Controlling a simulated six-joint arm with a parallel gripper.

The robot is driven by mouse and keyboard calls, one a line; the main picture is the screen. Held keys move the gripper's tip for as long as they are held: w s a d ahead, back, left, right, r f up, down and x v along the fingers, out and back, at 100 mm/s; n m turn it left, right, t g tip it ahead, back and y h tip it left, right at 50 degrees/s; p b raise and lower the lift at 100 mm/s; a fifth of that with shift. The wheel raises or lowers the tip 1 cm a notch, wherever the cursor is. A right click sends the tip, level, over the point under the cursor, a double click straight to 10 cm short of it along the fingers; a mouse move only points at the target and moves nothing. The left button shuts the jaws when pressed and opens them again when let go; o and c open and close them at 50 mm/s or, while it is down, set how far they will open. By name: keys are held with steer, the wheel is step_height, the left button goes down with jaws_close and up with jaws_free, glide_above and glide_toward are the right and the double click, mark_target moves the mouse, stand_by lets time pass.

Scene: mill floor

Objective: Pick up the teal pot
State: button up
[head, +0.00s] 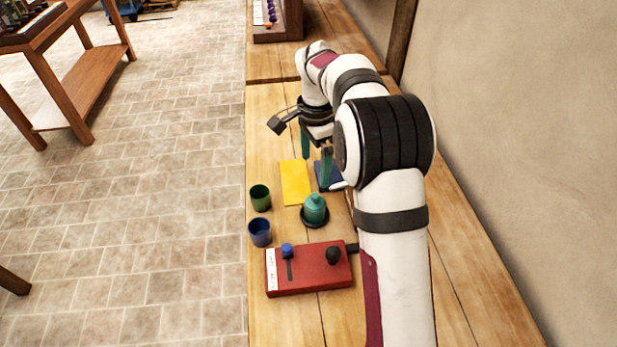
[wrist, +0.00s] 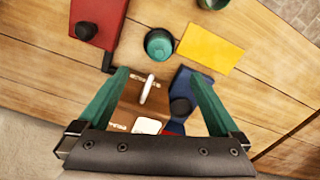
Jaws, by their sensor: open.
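The teal pot (head: 315,208) stands upright on a small dark saucer (head: 304,222) on the wooden bench in the head view. It also shows near the top middle of the wrist view (wrist: 159,43). My gripper (head: 315,172) has green fingers and is open and empty. It is above the bench, beyond the pot in the head view. In the wrist view my gripper (wrist: 160,76) has the pot ahead of its fingertips, outside the jaws.
A yellow sheet (head: 295,182), green cup (head: 260,197), blue cup (head: 260,231) and red box with knobs (head: 308,272) surround the pot. A brown item with a white handle (wrist: 148,89) and a blue item with a black knob (wrist: 181,106) show between my fingers.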

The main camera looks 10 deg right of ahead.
mark_target(315, 201)
step_height(315, 201, down, 15)
steer(key=shift+d+r, duration=0.1)
jaws_close()
stand_by(0.5)
steer(key=shift+r, duration=0.1)
